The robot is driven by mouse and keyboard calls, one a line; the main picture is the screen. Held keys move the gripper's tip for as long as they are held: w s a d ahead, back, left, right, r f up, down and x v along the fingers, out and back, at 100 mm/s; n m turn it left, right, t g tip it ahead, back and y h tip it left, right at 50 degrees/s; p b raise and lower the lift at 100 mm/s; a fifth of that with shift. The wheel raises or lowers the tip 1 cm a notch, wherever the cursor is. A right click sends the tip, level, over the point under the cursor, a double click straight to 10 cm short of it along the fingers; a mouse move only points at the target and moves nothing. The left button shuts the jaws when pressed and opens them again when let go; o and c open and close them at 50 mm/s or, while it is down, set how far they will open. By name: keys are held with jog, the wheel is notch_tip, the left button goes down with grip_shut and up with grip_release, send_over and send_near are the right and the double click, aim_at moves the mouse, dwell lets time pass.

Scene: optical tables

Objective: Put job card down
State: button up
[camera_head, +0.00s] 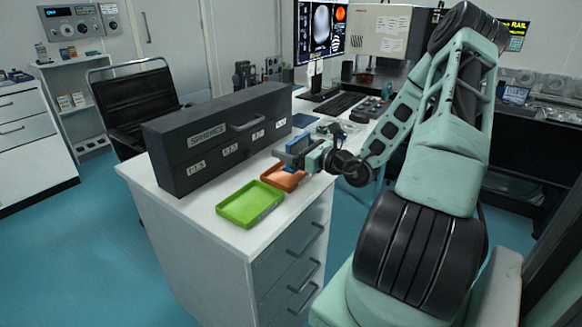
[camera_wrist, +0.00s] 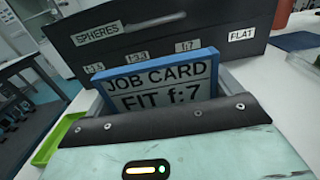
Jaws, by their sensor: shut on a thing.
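The job card (camera_wrist: 160,82) is a grey plate with a blue rim, reading "JOB CARD FIT f:7" in the wrist view. In the head view it is the small blue piece (camera_head: 297,145) at the end of my arm. My gripper (camera_head: 307,158) is shut on the card and holds it upright above the desk, over or close to the orange tray (camera_head: 275,182). I cannot tell how far the card is above the tray.
A green tray (camera_head: 234,219) lies left of the orange one, near the desk's front edge; its rim also shows in the wrist view (camera_wrist: 44,152). A dark case labelled "SPHERES" (camera_head: 185,165) stands behind the trays. A keyboard (camera_head: 340,104) and small items lie farther back.

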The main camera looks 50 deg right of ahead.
jog(key=shift+f+b, duration=0.35)
jog(key=shift+f, duration=1.85)
jog(key=shift+f, duration=0.2)
jog(key=o, duration=0.7)
jog(key=shift+r, duration=0.25)
jog(key=s, duration=1.2)
jog(key=shift+d, duration=0.45)
